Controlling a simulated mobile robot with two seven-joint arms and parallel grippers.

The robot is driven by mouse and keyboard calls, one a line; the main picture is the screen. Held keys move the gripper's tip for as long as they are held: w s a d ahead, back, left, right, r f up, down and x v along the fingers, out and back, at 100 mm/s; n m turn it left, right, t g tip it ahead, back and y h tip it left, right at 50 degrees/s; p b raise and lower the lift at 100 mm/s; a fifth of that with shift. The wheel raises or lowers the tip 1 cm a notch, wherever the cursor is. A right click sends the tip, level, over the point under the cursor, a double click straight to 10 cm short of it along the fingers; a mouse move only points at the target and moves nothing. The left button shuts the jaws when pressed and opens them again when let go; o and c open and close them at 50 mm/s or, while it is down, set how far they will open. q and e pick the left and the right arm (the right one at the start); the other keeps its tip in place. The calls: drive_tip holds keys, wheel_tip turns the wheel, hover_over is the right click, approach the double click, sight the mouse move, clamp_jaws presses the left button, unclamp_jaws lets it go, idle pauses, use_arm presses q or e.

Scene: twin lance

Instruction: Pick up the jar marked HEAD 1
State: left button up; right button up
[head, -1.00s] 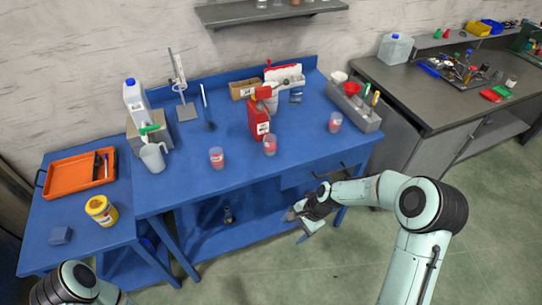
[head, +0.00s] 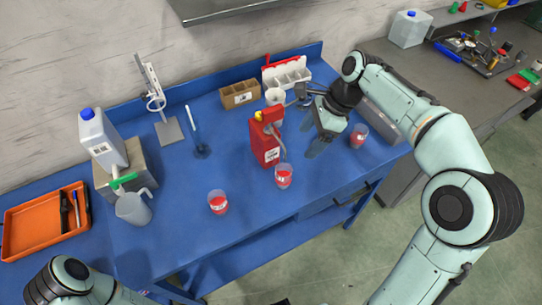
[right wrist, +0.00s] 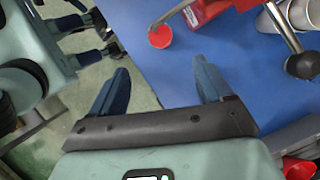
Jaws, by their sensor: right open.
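Three small clear jars with red contents and white labels stand on the blue bench: a left jar (head: 218,202), a middle jar (head: 283,177) and a right jar (head: 359,136). Their lettering is too small to read, so I cannot tell which is HEAD 1. My right gripper (head: 318,143) is open and empty above the bench, between the middle and right jars. In the right wrist view its fingers (right wrist: 160,88) are spread wide with nothing between them; one red-filled jar (right wrist: 160,37) shows beyond them. My left gripper is out of view.
A red can (head: 265,143) stands just behind the middle jar. A cardboard box (head: 240,95) and a white divided bin (head: 288,75) sit at the back. The bench front between the jars is clear.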

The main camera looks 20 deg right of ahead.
drive_tip(key=b, duration=0.1)
approach(288, 166)
drive_tip(key=s+a+f, duration=0.1)
drive_tip(key=a, duration=0.1)
drive_tip(key=shift+b+x, duration=0.4)
drive_tip(key=shift+x, duration=2.8)
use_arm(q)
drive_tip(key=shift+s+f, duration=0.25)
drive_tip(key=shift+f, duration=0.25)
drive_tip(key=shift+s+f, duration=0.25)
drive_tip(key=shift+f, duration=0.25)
use_arm(e)
drive_tip(key=shift+a, duration=0.1)
drive_tip(key=shift+r, duration=0.1)
clamp_jaws()
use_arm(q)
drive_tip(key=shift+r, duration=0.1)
